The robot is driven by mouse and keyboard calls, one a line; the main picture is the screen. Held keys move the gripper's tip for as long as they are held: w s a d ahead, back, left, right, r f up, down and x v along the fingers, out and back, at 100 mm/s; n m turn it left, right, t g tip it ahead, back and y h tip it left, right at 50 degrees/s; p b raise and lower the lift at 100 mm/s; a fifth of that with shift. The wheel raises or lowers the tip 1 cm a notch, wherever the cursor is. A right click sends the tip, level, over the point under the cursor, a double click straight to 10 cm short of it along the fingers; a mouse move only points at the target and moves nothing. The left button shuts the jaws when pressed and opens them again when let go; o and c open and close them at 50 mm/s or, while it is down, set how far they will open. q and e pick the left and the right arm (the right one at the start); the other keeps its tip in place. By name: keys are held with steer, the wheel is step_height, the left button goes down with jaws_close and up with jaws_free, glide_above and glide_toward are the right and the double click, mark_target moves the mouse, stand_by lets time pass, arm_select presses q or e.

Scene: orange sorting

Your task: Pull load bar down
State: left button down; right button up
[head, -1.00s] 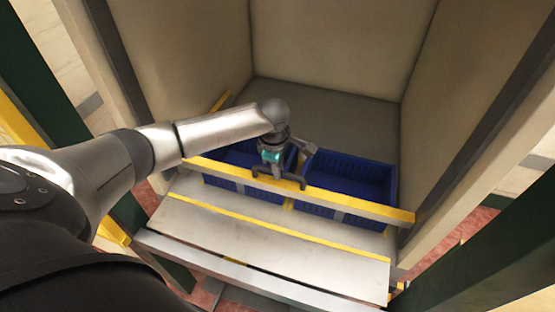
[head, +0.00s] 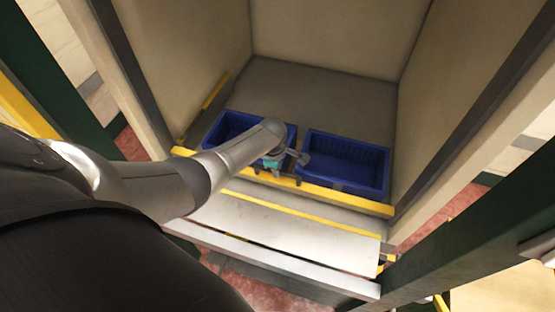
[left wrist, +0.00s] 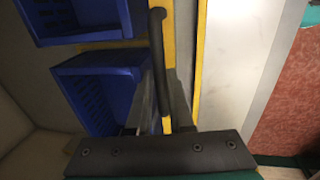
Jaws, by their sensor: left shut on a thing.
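My left forearm hides part of the bar's left stretch. My right gripper is not in view.
The left blue crate (head: 225,122) and right blue crate (head: 385,172) stand on the compartment floor behind the bar. A pale ramp plate (head: 300,235) with a yellow edge lies in front. Beige walls and dark green posts (head: 490,215) bound the sides.

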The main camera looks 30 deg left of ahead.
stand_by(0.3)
arm_select(q)
steer(key=c, duration=1)
jaws_free()
steer(key=shift+w+f, duration=0.15)
steer(key=shift+o, duration=1)
steer(key=shift+r, duration=0.4)
steer(key=s+r+p, duration=0.3)
steer(key=r+p, duration=0.2)
steer(key=r, duration=0.9)
steer(key=shift+s+d+r+p, duration=0.15)
steer(key=shift+d+p, duration=0.15)
steer(key=shift+d, duration=0.05)
